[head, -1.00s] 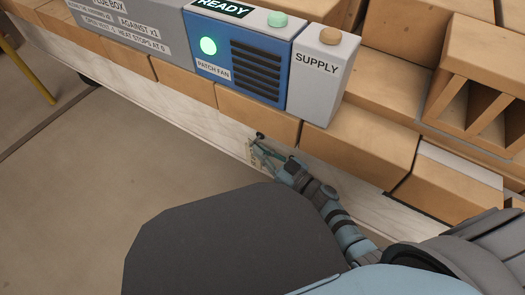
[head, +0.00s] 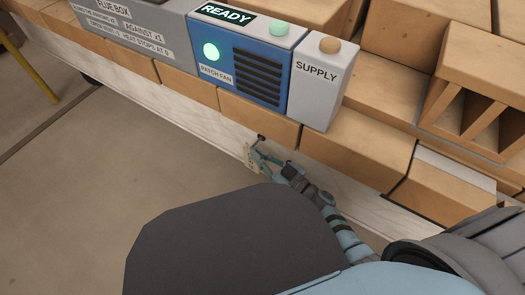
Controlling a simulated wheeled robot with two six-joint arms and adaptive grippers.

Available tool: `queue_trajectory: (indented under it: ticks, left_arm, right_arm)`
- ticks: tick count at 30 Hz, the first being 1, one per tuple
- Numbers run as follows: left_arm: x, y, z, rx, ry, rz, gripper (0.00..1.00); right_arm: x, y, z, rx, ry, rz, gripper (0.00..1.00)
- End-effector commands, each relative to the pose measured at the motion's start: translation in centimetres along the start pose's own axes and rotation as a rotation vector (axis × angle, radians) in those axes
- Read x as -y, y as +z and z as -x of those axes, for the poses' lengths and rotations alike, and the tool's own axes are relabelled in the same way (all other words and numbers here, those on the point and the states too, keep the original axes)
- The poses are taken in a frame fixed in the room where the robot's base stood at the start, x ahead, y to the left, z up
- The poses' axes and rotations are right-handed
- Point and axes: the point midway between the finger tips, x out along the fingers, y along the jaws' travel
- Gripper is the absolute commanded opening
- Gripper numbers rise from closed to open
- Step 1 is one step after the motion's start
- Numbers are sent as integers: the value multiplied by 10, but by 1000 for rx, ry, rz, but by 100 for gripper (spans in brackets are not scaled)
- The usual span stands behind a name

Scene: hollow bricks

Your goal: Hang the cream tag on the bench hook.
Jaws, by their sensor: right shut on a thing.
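My right gripper (head: 256,156) is at the pale front face of the bench (head: 215,128), small in the head view. It is shut on the cream tag (head: 248,154), which shows as a small pale piece at the fingertips, partly hidden by them. The dark bench hook (head: 261,138) sticks out just above the gripper, under the row of bricks. I cannot tell whether the tag touches the hook. My left gripper is not in view.
Hollow bricks (head: 258,121) line the bench edge above the hook. On them stand a grey flue box (head: 150,48), a blue patch fan box (head: 243,58) with a lit green lamp and a READY sign, and a grey supply box (head: 318,92).

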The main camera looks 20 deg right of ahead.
Motion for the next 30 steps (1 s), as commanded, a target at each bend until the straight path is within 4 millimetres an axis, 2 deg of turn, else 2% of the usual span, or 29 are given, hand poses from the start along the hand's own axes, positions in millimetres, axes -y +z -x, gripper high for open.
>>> queue_trajectory:
  ticks: [24,30]
  left_arm:
    - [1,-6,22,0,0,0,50]
    - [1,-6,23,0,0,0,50]
  right_arm:
    - [48,-6,10,1,0,-1,0]
    - [54,-6,11,0,0,-2,0]
